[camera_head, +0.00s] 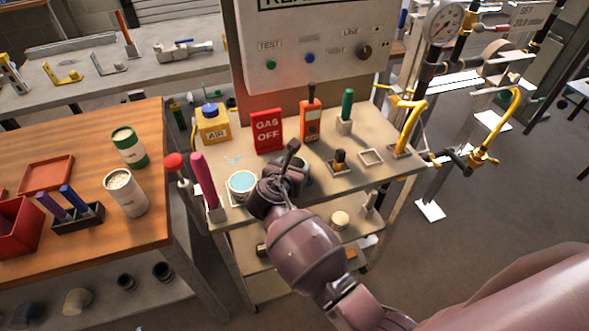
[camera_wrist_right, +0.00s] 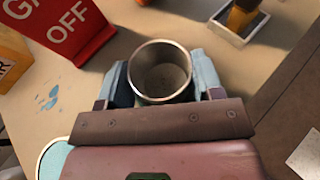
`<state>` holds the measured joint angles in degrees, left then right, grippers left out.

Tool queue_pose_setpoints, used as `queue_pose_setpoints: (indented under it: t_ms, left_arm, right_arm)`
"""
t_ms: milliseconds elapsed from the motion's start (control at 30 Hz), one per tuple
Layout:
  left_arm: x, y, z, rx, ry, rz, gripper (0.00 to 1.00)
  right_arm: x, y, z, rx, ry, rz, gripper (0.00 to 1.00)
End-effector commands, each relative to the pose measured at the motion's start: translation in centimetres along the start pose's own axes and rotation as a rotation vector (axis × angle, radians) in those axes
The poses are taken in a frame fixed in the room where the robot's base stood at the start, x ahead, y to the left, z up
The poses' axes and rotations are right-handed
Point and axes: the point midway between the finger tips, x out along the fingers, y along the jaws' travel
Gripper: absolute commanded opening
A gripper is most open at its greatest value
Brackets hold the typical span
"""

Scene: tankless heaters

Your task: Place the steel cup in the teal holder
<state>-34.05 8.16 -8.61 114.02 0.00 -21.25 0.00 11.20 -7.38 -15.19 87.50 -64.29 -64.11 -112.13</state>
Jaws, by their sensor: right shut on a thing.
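The steel cup (camera_wrist_right: 160,72) is an open, round metal cup. It is between the two fingers of my right gripper (camera_wrist_right: 162,86) in the right wrist view, and the gripper is shut on it. In the head view my right gripper (camera_head: 288,168) is over the cart top and hides most of the cup. I cannot tell whether the cup touches the surface. The teal holder (camera_head: 241,183), a round teal pad with a pale rim, is just left of my right gripper. Its edge also shows at the lower left of the wrist view (camera_wrist_right: 52,161). My left gripper is out of view.
A red GAS OFF sign (camera_head: 267,131) stands behind the gripper, with a yellow AIR block (camera_head: 214,123) left of it. An orange device (camera_head: 310,121) and a green-handled tool (camera_head: 346,108) stand behind. A pink-handled tool (camera_head: 205,181) stands left of the holder.

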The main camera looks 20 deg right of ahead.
Motion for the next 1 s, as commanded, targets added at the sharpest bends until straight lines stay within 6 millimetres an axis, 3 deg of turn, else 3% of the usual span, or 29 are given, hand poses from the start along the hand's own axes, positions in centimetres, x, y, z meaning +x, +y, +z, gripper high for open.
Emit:
queue_pose_setpoints:
  t_ms: [333,367,500,867,1000]
  left_arm:
    - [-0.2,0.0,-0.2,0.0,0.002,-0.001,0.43]
    - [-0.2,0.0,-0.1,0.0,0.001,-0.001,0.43]
    - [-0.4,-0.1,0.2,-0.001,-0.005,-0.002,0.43]
    - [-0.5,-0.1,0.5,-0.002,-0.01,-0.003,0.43]
    - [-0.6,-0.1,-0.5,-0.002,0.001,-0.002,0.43]
  right_arm:
    - [0.1,0.0,-0.1,0.001,-0.002,0.0,0.33]
    - [0.1,0.0,-0.1,0.001,-0.001,0.0,0.65]
    - [0.1,0.0,-0.1,0.001,-0.001,0.0,0.86]
    - [-0.1,0.0,0.2,0.002,-0.001,0.0,0.86]
    - [-0.1,-0.1,0.7,0.001,-0.002,0.0,0.86]
